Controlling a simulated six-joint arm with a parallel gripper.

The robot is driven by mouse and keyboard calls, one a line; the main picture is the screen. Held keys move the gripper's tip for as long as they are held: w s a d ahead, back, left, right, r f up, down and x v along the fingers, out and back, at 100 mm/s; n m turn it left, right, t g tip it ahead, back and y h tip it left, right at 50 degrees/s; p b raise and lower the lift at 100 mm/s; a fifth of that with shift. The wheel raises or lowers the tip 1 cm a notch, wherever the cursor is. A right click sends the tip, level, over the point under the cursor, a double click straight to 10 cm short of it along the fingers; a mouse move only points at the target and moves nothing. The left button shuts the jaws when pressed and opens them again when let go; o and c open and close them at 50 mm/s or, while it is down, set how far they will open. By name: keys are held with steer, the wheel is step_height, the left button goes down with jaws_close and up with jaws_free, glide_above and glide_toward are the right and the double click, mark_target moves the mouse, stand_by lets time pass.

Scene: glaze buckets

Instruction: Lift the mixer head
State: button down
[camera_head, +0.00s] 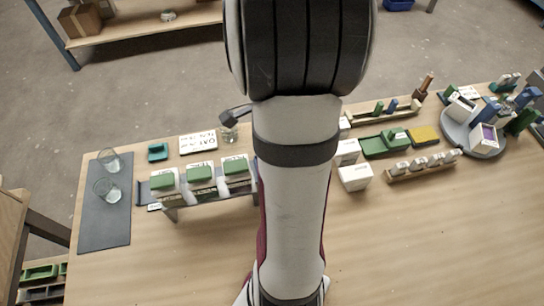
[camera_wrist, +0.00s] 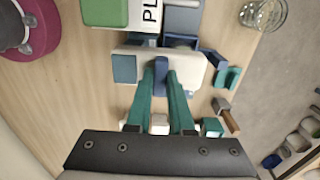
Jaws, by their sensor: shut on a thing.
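In the wrist view, my gripper (camera_wrist: 160,76) has two teal fingers close together, shut on a narrow blue grip. The grip stands in the middle of a pale, wide block that appears to be the mixer head (camera_wrist: 192,65). A blue-grey square panel (camera_wrist: 124,69) shows at the block's left end. Blue parts lie behind it, towards the top of the view. I cannot tell whether the head is raised from what is under it. In the head view my arm hides the gripper and the mixer.
Green-lidded containers (camera_head: 200,174) stand in a row left of my arm. Two glasses (camera_head: 107,188) stand on a grey mat (camera_head: 97,233). White boxes (camera_head: 355,177), a green tray (camera_head: 384,145) and a loaded round stand (camera_head: 459,132) are on the right. The front right tabletop is bare.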

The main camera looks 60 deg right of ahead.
steer(key=shift+r, duration=2.55)
steer(key=c, duration=0.9)
jaws_free()
step_height(320, 180, up, 7)
steer(key=shift+f, duration=0.1)
